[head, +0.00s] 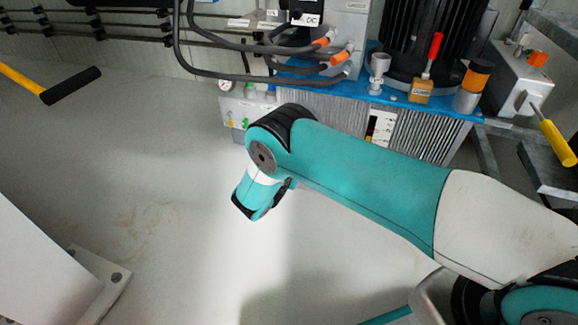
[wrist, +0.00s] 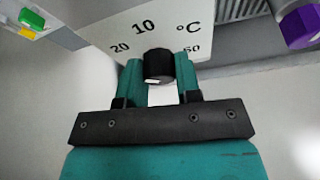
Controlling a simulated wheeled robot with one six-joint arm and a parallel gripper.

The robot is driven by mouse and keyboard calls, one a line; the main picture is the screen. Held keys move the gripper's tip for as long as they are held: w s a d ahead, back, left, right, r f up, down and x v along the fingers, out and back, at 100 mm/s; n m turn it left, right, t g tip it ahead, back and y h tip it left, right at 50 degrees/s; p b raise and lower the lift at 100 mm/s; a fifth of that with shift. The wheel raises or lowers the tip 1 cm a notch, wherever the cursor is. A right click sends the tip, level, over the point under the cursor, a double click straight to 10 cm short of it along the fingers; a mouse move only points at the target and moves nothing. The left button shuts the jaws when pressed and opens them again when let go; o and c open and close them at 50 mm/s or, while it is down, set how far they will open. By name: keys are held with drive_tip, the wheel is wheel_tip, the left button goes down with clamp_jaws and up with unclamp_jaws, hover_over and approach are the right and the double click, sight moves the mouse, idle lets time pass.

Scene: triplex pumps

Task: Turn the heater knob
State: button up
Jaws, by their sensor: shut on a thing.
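The heater knob (wrist: 158,65) is a black cylinder with a small white mark on its near edge, set on a white panel (wrist: 105,32) printed with 10, 20, 60 and °C. In the wrist view my gripper (wrist: 158,72) has its two teal fingers on either side of the knob, shut on it. In the head view my teal arm hides the knob and the fingers. Part of a white box (head: 238,108) with small coloured buttons and a round gauge shows behind the arm's elbow.
A purple knob (wrist: 299,26) is close by on the right, and green and yellow buttons (wrist: 27,20) are at the upper left.

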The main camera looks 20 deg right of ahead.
drive_tip(key=shift+s+f+n+g+h, duration=0.1)
drive_tip(key=shift+n+g+h, duration=0.3)
drive_tip(key=shift+n, duration=0.4)
drive_tip(key=o, duration=0.9)
drive_tip(key=p+v, duration=0.9)
drive_tip(key=v, duration=0.8)
drive_tip(key=shift+s+a, duration=0.1)
drive_tip(key=shift+a, duration=0.15)
